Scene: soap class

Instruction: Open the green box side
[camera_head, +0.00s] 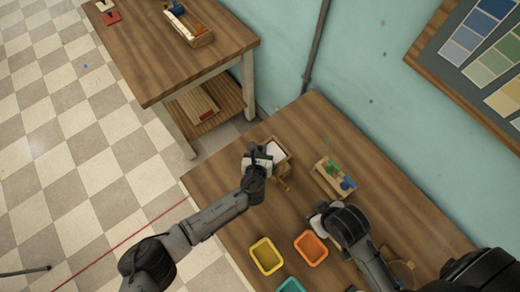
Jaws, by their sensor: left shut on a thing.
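A small wooden box (326,180) with green and blue parts lies on the brown table, right of centre. A second wooden box (286,151) with a white block (274,150) in it lies to its left, near the table's back-left edge. My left gripper (257,164) is at the left side of this second box and is shut on part of it; its fingertips hide the exact contact. My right gripper (319,222) is just below the green-and-blue box, apart from it. Its fingers are too small and dark to tell open or shut.
Yellow (266,256), orange (311,248) and teal (291,286) trays stand at the table's front. A round wooden item (402,272) is partly hidden behind my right arm. Another table (150,50) stands at the upper left; a wall is behind.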

